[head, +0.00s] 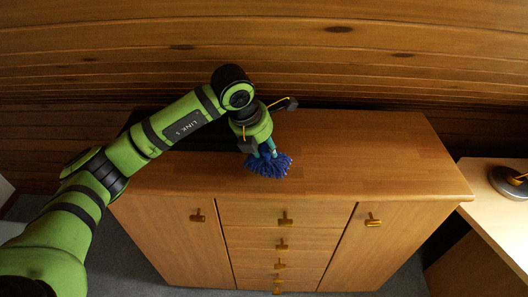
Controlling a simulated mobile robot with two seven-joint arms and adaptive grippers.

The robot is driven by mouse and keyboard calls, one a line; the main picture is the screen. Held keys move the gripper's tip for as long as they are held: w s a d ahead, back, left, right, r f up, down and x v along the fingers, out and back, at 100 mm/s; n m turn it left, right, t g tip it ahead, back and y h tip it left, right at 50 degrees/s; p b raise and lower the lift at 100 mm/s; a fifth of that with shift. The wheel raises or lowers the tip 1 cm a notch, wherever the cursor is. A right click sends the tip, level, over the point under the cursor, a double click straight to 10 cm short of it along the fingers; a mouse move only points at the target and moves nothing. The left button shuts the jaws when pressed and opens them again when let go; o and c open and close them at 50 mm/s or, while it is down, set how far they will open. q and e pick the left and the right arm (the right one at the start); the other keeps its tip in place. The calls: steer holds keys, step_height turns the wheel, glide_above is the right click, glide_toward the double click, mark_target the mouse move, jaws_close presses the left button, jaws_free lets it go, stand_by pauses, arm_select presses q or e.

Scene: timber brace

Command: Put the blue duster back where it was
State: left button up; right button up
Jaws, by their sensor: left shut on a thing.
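The blue duster (269,165) has a shaggy blue head, which is over the wooden cabinet's top (360,165) near its front edge. My left gripper (262,147) points down from above and is shut on the duster. The duster's handle is mostly hidden by the gripper; a short teal part shows just above the blue head. I cannot tell whether the head touches the cabinet top. My right gripper is not in view.
The cabinet has a door on each side and several drawers (283,218) in the middle. A dark flat thing (190,138) lies behind my left arm at the back left. A desk (490,200) with a lamp base (510,182) stands at right. The cabinet top's right half is clear.

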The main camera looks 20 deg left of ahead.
mark_target(262, 152)
arm_select(q)
step_height(262, 152, down, 2)
steer(key=shift+f+p, duration=0.25)
steer(key=shift+p, duration=0.15)
steer(key=shift+f, duration=0.35)
steer(key=o, duration=1)
steer(key=shift+b+v, duration=1)
steer(key=shift+v, duration=2.8)
